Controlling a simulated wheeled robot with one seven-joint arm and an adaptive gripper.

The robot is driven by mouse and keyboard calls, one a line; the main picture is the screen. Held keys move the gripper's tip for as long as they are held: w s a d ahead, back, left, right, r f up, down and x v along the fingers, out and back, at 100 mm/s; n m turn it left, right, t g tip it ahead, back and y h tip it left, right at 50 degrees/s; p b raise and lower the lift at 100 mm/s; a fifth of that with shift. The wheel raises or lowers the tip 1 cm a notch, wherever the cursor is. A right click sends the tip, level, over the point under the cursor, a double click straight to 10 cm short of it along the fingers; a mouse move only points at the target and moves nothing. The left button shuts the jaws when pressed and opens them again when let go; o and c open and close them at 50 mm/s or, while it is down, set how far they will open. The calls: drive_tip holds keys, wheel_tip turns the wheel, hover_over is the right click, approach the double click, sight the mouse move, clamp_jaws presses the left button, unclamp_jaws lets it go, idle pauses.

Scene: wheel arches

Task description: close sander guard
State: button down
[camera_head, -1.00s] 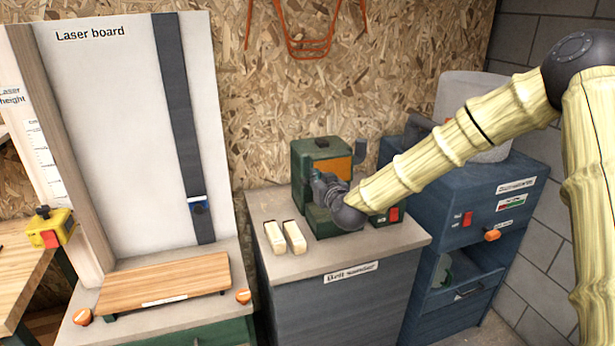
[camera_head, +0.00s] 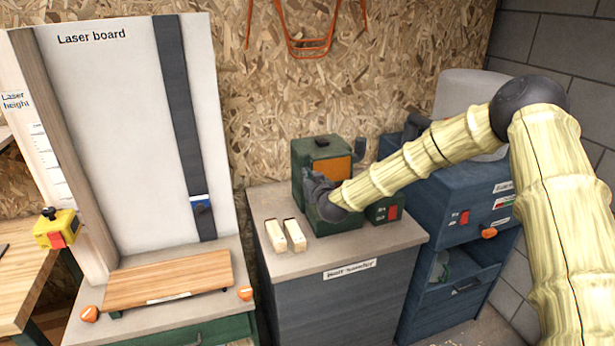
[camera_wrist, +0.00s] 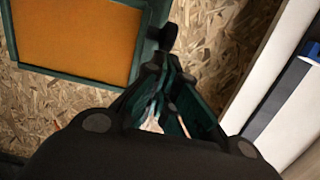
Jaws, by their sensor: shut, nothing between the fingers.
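The belt sander (camera_head: 302,153) is a green box on the grey cabinet, with an orange panel (camera_head: 340,168) facing front and a dark knob (camera_head: 321,142) on top. I cannot tell for sure which part is the guard or how far it is open. My gripper (camera_head: 312,180) is at the sander's front left and hides part of it. In the wrist view, my gripper (camera_wrist: 163,66) is shut and empty. Its tips are beside the orange panel (camera_wrist: 75,38) in its green frame, close to a dark round knob (camera_wrist: 170,33); contact cannot be told.
Two pale blocks (camera_head: 285,235) lie on the cabinet top (camera_head: 385,237), left of the sander. A red switch (camera_head: 393,211) is at its right. The laser board (camera_head: 120,110) stands left. A blue machine (camera_head: 455,190) stands right, behind my arm. The chipboard wall (camera_head: 270,90) is close behind.

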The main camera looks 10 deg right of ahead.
drive_tip(key=shift+w+f, duration=0.1)
drive_tip(key=shift+f, duration=0.15)
idle(0.3)
drive_tip(key=f+b, duration=0.1)
drive_tip(key=b, duration=0.2)
drive_tip(key=shift+w+t+b, duration=0.25)
drive_tip(key=shift+t+b, duration=0.05)
drive_tip(key=shift+t, duration=0.1)
drive_tip(key=shift+r, duration=0.15)
